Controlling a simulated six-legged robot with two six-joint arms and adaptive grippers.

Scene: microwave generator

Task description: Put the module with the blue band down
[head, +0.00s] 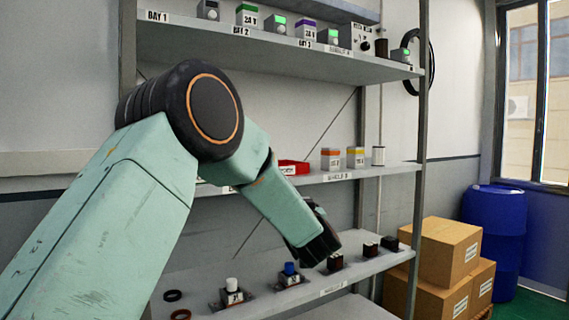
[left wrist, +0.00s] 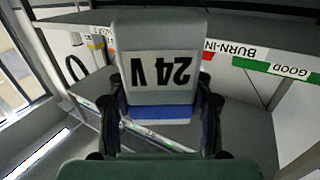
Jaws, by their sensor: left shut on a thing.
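The module with the blue band (left wrist: 160,70) is a grey block marked "24 V", seen upside down in the left wrist view. My left gripper (left wrist: 160,125) is shut on it, one dark finger on each side. In the head view my left gripper (head: 318,242) is in front of the rack, between the middle shelf (head: 340,176) and the lower shelf (head: 255,306). The module cannot be made out there, hidden by the gripper and arm. My right gripper is in neither view.
The top shelf (head: 300,66) holds several modules and lit units. An orange-banded module (head: 331,159), a yellow-banded module (head: 355,157) and a red tray (head: 294,168) stand on the middle shelf. Small fixtures line the lower shelf. Boxes (head: 445,255) and a blue drum (head: 493,235) are at right.

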